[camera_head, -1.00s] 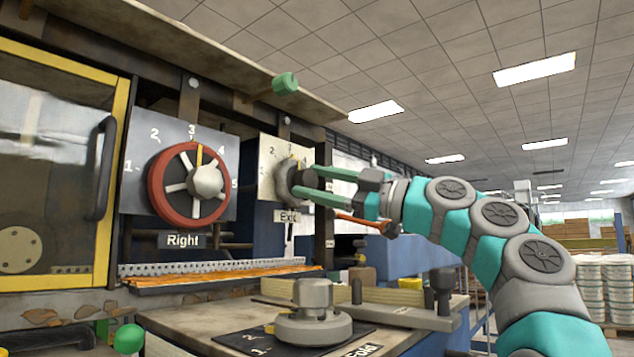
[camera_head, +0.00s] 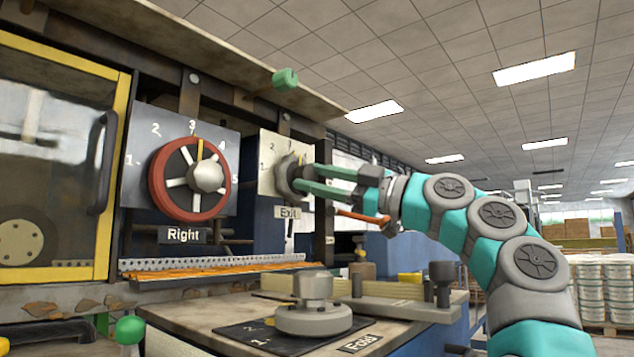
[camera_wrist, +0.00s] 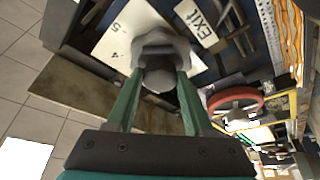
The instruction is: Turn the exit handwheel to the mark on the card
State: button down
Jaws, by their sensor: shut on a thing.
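The exit handwheel (camera_head: 287,177) is a small grey wheel on a white numbered plate (camera_head: 267,158), with an "Exit" label (camera_head: 288,212) below it. My gripper (camera_head: 300,180) reaches it from the right, and its two green fingers are shut on the wheel's hub. In the wrist view the grey handwheel (camera_wrist: 160,48) sits between the fingertips (camera_wrist: 158,80), with 4 and 5 readable on the plate (camera_wrist: 112,42) beside it. The fingers and hub hide part of the dial, so the pointer's exact reading is unclear. I cannot make out a separate card with a mark.
The red-rimmed Right handwheel (camera_head: 190,180) is on a grey plate to the left, its yellow pointer between 3 and 4. The grey Fold knob (camera_head: 313,310) stands on the bench below. A wooden board (camera_head: 240,62) overhangs the panel. Open air lies right of my arm.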

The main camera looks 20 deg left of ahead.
jog(key=shift+m, duration=0.3)
jog(key=shift+s+f+m+t+b, duration=0.1)
jog(key=shift+f+m+t+b, duration=0.15)
jog(key=shift+m+t+b, duration=0.6)
jog(key=shift+r+m+t+b, duration=0.2)
jog(key=shift+m+t+b, duration=0.15)
jog(key=shift+m+b, duration=0.85)
jog(key=shift+c, duration=1.4)
grip_release()
jog(key=shift+f, duration=0.1)
jog(key=b+v, duration=0.3)
jog(key=v, duration=0.4)
jog(key=shift+d+f, duration=0.15)
jog(key=shift+d, duration=0.15)
